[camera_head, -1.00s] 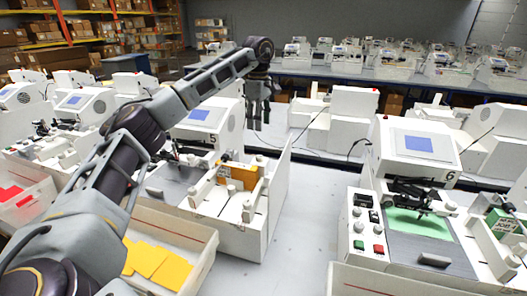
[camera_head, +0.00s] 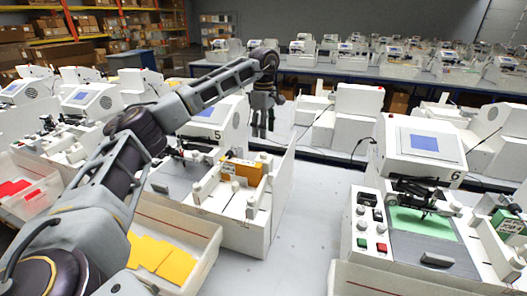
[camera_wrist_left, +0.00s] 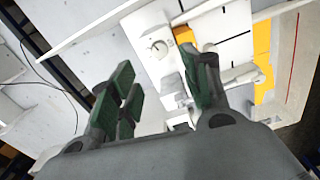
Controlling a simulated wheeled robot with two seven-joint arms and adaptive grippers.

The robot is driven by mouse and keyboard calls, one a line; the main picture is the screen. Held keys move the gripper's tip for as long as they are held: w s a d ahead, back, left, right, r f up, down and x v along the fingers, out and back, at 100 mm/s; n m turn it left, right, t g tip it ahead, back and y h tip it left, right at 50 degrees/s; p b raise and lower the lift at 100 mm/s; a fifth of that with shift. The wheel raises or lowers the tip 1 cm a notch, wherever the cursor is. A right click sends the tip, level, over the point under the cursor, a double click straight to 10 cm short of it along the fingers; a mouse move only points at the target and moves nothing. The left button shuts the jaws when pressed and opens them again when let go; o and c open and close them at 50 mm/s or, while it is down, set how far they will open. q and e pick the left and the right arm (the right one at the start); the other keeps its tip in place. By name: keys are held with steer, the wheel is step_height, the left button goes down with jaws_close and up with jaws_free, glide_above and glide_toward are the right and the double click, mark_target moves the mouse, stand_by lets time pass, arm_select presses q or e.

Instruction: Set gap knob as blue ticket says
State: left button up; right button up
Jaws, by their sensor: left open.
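My left gripper (camera_head: 263,128) hangs with its fingers down above the rear right part of machine 5 (camera_head: 285,190). In the left wrist view its two green-padded fingers (camera_wrist_left: 160,85) are apart with nothing between them. A round white knob (camera_wrist_left: 158,47) on a white surface shows just beyond and between the fingertips there; its setting is too small to read. I cannot make out a blue ticket or a knob label. My right gripper is not in view.
Machine 6 (camera_head: 422,150) stands at right, with knobs, a red button (camera_head: 382,247) and a green sheet (camera_head: 425,222). A tray (camera_head: 205,236) holds yellow cards (camera_head: 160,258) in front of machine 5. Bare table (camera_head: 312,215) lies between the machines.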

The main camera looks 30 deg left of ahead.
mark_target(263, 153)
arm_select(q)
steer(key=shift+f+p, duration=0.45)
steer(key=shift+f, duration=4.35)
steer(key=c, duration=1.1)
steer(key=shift+o, duration=0.2)
